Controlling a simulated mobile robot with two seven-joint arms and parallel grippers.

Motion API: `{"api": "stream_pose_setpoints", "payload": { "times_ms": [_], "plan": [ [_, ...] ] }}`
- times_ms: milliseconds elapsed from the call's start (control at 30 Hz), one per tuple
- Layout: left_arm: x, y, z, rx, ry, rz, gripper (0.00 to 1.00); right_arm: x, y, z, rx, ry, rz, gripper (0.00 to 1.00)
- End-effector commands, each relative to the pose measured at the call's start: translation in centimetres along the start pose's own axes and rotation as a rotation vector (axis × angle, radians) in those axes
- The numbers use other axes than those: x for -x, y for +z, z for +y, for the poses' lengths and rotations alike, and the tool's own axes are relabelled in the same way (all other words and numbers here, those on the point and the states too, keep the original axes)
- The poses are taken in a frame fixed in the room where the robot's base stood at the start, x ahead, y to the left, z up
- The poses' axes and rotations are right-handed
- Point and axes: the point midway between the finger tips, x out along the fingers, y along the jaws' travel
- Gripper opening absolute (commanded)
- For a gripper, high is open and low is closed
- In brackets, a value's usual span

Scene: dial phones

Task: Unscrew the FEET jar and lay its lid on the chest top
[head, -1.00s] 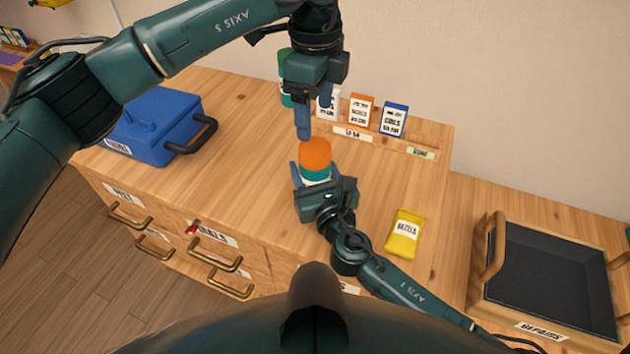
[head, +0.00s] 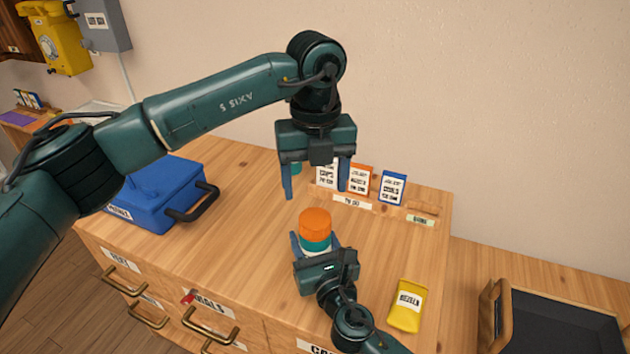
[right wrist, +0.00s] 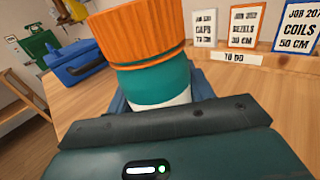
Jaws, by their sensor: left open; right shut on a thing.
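A jar with an orange lid (head: 315,222) and a teal body (head: 316,243) stands upright over the chest top (head: 250,215). Its pale lower part is mostly hidden by my right gripper, and I cannot read a FEET label on it. My right gripper (head: 315,248) is shut on the jar's lower body; the right wrist view also shows the jar's lid (right wrist: 138,30) seated on top. My left gripper (head: 316,192) points down above the lid, its two fingers apart and empty, clear of the lid.
A blue box (head: 160,195) with a dark handle sits at the left. Several upright cards (head: 392,187) stand at the back behind a label strip; a teal thing there is partly hidden. A yellow packet (head: 406,305) lies right of my right arm. A black tray (head: 560,320) is beyond.

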Motion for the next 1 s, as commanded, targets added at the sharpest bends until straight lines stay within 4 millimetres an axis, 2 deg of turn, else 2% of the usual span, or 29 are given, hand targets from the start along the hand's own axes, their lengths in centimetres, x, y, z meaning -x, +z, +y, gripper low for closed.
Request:
{"api": "stream_pose_setpoints", "payload": {
  "times_ms": [1000],
  "plan": [
    [0.02,0.0,0.01,-2.283,0.0,0.0,0.69,0.02,-0.07,0.01,0.0,0.0,0.001,0.0]
  ]
}}
